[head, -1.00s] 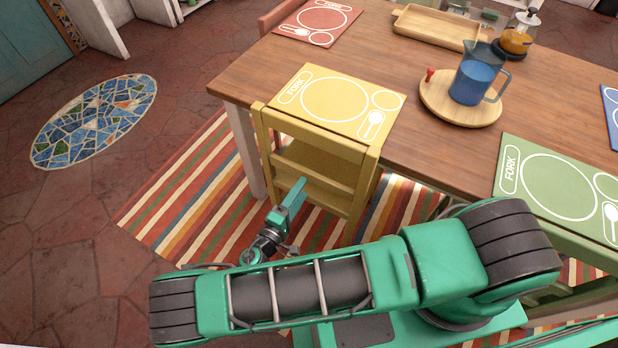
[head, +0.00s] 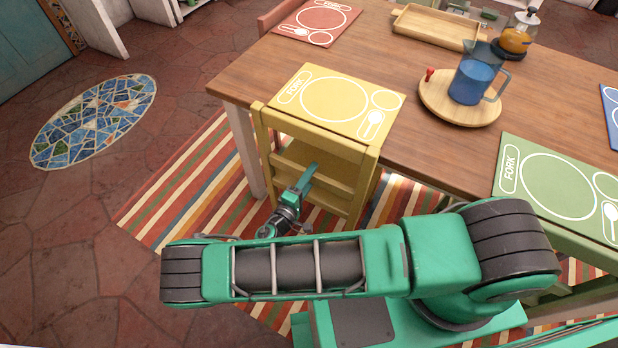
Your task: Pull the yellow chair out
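The yellow chair (head: 318,136) stands upright at the near-left side of the wooden table, its slatted back facing me. Its back reaches up to the table edge, below a yellow placemat (head: 338,101). My gripper (head: 310,172) is in front of the chair's back, its tip overlapping the lower slat and the gap above it. I cannot tell whether it touches the chair. Only one narrow green finger shows clearly, so its opening cannot be judged. My forearm hides part of the floor in front of the chair.
The wooden table (head: 420,135) carries a round board (head: 435,103) with a blue pitcher (head: 468,82). A green chair (head: 575,245) stands at the right, near my arm. A striped rug (head: 180,200) lies below. The stone floor at the left is open around a mosaic oval (head: 95,120).

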